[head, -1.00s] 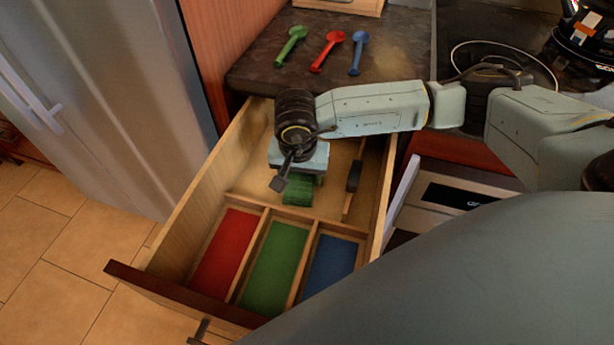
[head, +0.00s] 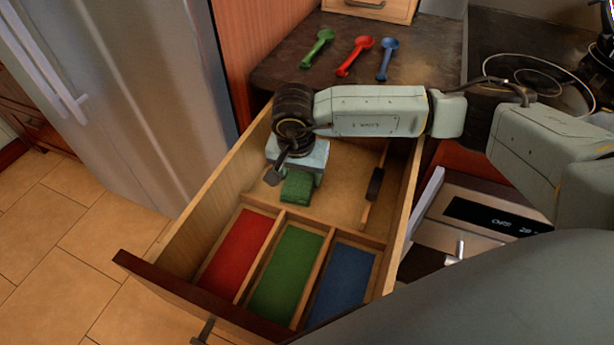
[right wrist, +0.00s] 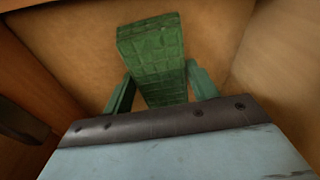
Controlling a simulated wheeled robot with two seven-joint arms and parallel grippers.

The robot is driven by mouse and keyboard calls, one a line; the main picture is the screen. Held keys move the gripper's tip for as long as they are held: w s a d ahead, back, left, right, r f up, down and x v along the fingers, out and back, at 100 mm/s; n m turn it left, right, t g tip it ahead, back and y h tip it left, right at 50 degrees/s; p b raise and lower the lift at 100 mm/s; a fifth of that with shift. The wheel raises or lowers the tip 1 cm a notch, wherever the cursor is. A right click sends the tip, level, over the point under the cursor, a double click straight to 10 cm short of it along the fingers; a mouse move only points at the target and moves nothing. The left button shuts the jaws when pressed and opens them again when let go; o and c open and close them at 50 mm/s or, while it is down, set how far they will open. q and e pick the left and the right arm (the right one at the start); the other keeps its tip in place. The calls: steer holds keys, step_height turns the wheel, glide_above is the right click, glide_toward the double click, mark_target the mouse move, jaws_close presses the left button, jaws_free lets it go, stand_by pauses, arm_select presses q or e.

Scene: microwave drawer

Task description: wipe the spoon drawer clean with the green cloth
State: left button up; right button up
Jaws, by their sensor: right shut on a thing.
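The drawer (head: 195,170) is pulled out below the counter. Its front part has three compartments with a red (head: 237,251), a green (head: 285,268) and a blue (head: 340,280) floor. Its back part is one open wooden space. My right gripper (head: 297,178) is over this back part, pointing down, shut on the green cloth (head: 297,189). The right wrist view shows the cloth (right wrist: 152,55) between both fingers, at the drawer's wooden floor; exact contact is hard to tell. My left gripper is not in view.
A dark-handled utensil (head: 375,186) lies at the right of the back part. Green (head: 318,48), red (head: 354,57) and blue (head: 387,60) spoons lie on the counter (head: 300,80). A fridge (head: 125,90) stands left, an appliance with a display (head: 490,215) right.

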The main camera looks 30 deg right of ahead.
steer(key=shift+w+a+f+b, duration=0.2)
steer(key=shift+w+f+b, duration=0.1)
steer(key=shift+w+b, duration=0.15)
steer(key=shift+w+a+f+b, duration=0.1)
steer(key=shift+w+a+b, duration=0.05)
steer(key=shift+b, duration=0.35)
steer(key=shift+s+d+r+p, duration=0.3)
steer(key=shift+s+r+p, duration=0.1)
steer(key=shift+p, duration=0.15)
steer(key=shift+s+d+r+p, duration=0.45)
steer(key=shift+s+d+p, duration=0.1)
steer(key=shift+s+d+r+p, duration=0.2)
steer(key=shift+s+r+p, duration=0.1)
steer(key=shift+s+p, duration=0.1)
step_height(320, 180, up, 22)
steer(key=p, duration=1.2)
steer(key=shift+r+p, duration=0.15)
steer(key=shift+p, duration=0.15)
